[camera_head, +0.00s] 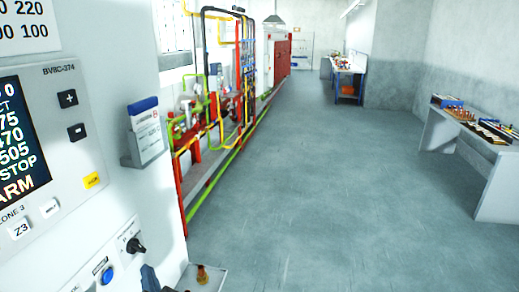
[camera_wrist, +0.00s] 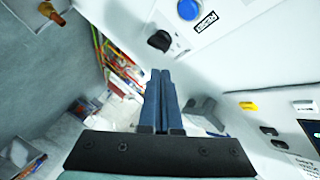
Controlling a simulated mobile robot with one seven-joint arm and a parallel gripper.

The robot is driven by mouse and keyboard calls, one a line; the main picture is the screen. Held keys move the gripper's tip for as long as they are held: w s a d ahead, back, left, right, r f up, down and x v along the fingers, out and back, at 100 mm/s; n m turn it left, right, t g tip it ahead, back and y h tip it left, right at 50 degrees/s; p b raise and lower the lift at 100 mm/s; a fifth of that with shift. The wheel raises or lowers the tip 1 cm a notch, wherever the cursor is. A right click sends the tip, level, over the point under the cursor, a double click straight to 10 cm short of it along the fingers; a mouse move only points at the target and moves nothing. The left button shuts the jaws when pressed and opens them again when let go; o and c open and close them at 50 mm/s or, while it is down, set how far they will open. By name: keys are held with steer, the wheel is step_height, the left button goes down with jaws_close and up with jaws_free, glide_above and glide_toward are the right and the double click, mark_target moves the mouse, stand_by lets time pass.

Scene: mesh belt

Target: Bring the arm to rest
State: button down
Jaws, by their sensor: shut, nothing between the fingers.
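My gripper (camera_wrist: 160,100) shows in the wrist view with its two blue fingers closed together and nothing between them. The fingertips are near the white control panel (camera_wrist: 240,50), below its black rotary knob (camera_wrist: 159,40) and blue button (camera_wrist: 188,9); I cannot tell the exact gap. In the head view, part of my gripper (camera_head: 150,279) shows at the bottom edge, below the black knob (camera_head: 135,245) and beside the blue button (camera_head: 107,275). The rest of my arm is out of view there.
A small shelf (camera_head: 214,279) with a brass-coloured item (camera_head: 202,274) juts out at the panel's lower right. A card holder (camera_head: 147,133) is on the panel's side. Colourful pipes (camera_head: 215,100) line the left wall. A bench (camera_head: 490,165) stands at right. The middle floor is clear.

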steer(key=d+r+n+t+h+b, duration=0.1)
steer(key=d+r+t, duration=0.1)
steer(key=d+r, duration=0.35)
steer(key=d+r+n+t+h+b, duration=0.1)
steer(key=d+r+t, duration=0.2)
steer(key=r, duration=0.6)
steer(key=d+r+n+t+h+b, duration=0.15)
steer(key=d+r, duration=0.25)
steer(key=r, duration=0.4)
steer(key=s+d+r+t+h+b, duration=0.1)
steer(key=s+d+r+t+h, duration=0.1)
steer(key=s+d+r+t, duration=0.2)
steer(key=s+d+r+t+h+b, duration=0.1)
steer(key=s+d+r+t+h, duration=0.2)
steer(key=s+d+r, duration=0.4)
step_height(320, 180, up, 4)
steer(key=shift+s+d+r+t+h, duration=0.25)
steer(key=shift+s+d+t+h, duration=0.15)
steer(key=shift+s, duration=0.35)
